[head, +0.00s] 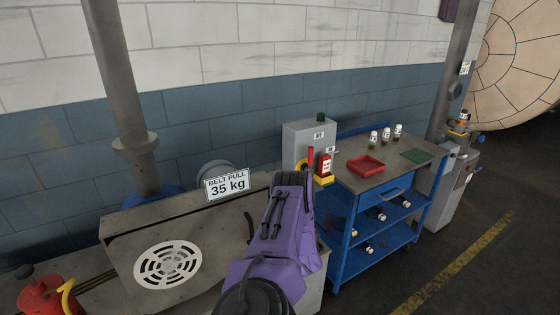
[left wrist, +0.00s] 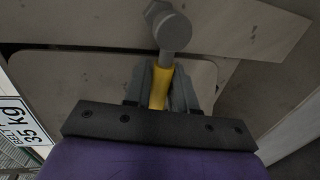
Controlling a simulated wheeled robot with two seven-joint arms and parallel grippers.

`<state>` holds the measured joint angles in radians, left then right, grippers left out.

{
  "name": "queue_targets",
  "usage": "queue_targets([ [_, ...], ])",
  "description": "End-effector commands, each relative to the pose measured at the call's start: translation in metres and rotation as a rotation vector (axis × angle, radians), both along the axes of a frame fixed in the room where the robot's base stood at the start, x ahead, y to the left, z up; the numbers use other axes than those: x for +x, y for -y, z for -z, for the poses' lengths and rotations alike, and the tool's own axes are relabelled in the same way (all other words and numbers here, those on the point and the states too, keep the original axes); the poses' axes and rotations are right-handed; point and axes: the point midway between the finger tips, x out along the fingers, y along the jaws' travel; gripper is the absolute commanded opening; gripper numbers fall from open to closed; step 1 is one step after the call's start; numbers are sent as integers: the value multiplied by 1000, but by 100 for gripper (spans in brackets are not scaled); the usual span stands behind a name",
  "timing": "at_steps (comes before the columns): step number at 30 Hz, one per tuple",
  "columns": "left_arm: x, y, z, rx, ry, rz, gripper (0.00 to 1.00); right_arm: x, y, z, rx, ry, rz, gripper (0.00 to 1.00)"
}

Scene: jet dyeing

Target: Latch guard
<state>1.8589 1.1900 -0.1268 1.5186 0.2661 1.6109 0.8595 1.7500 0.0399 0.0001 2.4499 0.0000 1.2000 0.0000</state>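The grey guard (head: 215,222) with a white round vent grille (head: 168,264) stands at lower left in the head view. In the left wrist view, grey plates (left wrist: 85,75) lie behind a yellow latch handle (left wrist: 159,88) with a grey round head (left wrist: 172,32). My left gripper (left wrist: 163,80) has a finger on each side of the yellow handle, close against it, and appears shut on it. In the head view my purple left arm hides this gripper and the handle. My right gripper is in neither view.
A "BELT PULL 35 kg" sign (head: 227,184) stands behind the guard. A grey control box (head: 303,139) and a blue cart (head: 343,235) with a red tray (head: 366,165) and bottles (head: 385,135) are at right. Floor (head: 480,270) at lower right is clear.

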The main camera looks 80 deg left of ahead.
Motion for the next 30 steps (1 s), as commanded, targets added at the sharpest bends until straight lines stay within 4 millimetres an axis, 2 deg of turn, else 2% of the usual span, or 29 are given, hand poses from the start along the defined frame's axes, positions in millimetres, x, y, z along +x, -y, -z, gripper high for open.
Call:
queue_targets([
  [11, 2, 2, -1, 1, 1, 1, 43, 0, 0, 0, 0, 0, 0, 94],
  [14, 7, 15, -3, -1, 1, 3, 43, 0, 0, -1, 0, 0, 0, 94],
  [21, 25, 68, -13, 0, 1, 4, 43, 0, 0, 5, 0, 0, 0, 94],
  [24, 31, 84, -17, 1, 1, 5, 43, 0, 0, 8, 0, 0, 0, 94],
  [30, 34, 97, -21, 3, -1, 1, 43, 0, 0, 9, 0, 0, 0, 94],
])
